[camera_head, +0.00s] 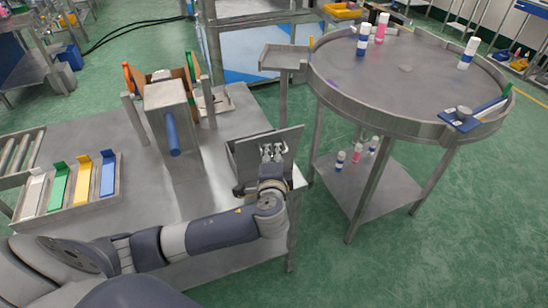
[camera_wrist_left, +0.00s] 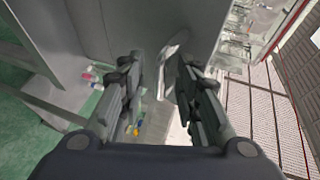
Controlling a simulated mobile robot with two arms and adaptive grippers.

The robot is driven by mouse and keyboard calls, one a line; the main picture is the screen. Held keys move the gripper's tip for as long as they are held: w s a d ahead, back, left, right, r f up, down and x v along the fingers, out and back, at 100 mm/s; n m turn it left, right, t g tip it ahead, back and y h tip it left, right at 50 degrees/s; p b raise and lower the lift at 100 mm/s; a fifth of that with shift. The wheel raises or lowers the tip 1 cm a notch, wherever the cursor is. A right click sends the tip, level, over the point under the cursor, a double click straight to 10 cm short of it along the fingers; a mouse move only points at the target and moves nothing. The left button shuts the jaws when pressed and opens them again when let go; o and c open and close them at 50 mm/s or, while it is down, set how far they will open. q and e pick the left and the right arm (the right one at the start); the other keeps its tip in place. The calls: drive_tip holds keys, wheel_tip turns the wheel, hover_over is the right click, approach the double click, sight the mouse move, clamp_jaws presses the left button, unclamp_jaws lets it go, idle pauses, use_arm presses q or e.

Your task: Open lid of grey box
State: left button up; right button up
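The grey box (camera_head: 236,168) stands at the right end of the metal table. A flat grey panel, which looks like its lid (camera_head: 292,140), stands tilted up above it in the head view. My left gripper (camera_head: 272,152) is in front of this panel, and my wrist hides much of the box. In the left wrist view the two fingers (camera_wrist_left: 160,88) are apart, with a pale, shiny handle-like part (camera_wrist_left: 174,48) near their tips on a grey surface. I cannot tell whether a finger touches it. My right gripper is not in view.
A metal press-like fixture with a blue handle (camera_head: 172,133) stands left of the box. A tray (camera_head: 72,207) with coloured pieces lies farther left.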

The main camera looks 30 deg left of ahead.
use_arm(q)
drive_tip(key=v, duration=1.2)
